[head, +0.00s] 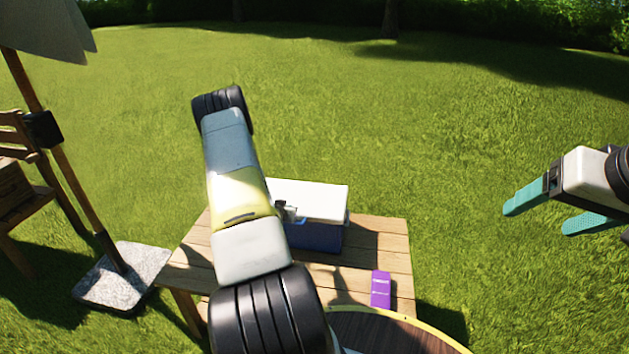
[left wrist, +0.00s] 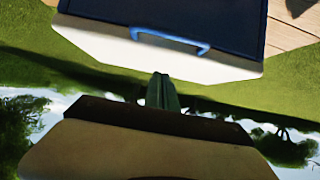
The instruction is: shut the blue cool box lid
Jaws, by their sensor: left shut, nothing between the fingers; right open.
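The cool box has a blue body (head: 315,237) and a white lid (head: 322,200), and stands on the wooden table. In the head view the lid looks level on top of the body; my left arm covers its left part. In the left wrist view the white lid (left wrist: 110,45) shows beside the blue body (left wrist: 190,14), with a blue handle (left wrist: 170,40). My left gripper (left wrist: 163,84) is shut and empty, its tips close to the white edge; I cannot tell if they touch. My right gripper (head: 538,213) is open and empty, off to the right over grass.
The wooden table (head: 385,240) has bare planks right of the box. A purple pack (head: 381,290) stands near its front right. A parasol pole (head: 62,160) in a stone base (head: 122,277) and a wooden chair (head: 15,190) are at the left. Open grass lies behind.

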